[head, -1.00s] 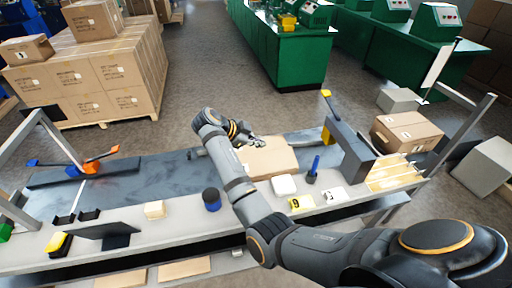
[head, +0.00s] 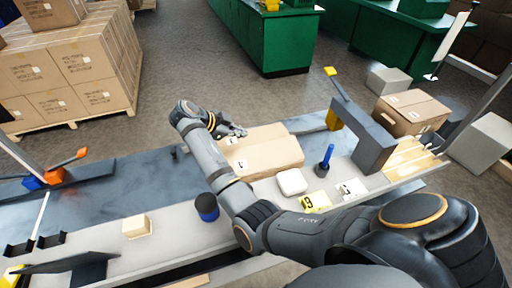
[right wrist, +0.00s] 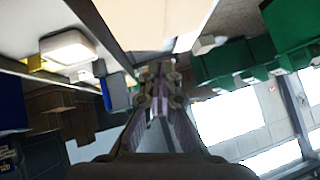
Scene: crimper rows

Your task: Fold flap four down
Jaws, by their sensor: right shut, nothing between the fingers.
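A tan cardboard box (head: 265,158) lies on the grey conveyor bench, near the middle of the head view. Its top looks mostly flat, with an edge line across it. I cannot tell the flaps apart. My right gripper (head: 238,131) is at the box's far left edge, close to the cardboard; touching or apart is unclear. In the right wrist view its fingers (right wrist: 158,92) are together and empty, and a pale cardboard surface (right wrist: 140,22) fills the top. My right forearm covers the box's left side. My left gripper is not in view.
A white square item (head: 291,181), a blue-handled tool (head: 326,158) and yellow number cards (head: 314,201) lie near the box. A dark blue cup (head: 207,207) stands by my arm. A grey arch (head: 372,145) and another carton (head: 411,112) are to the right.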

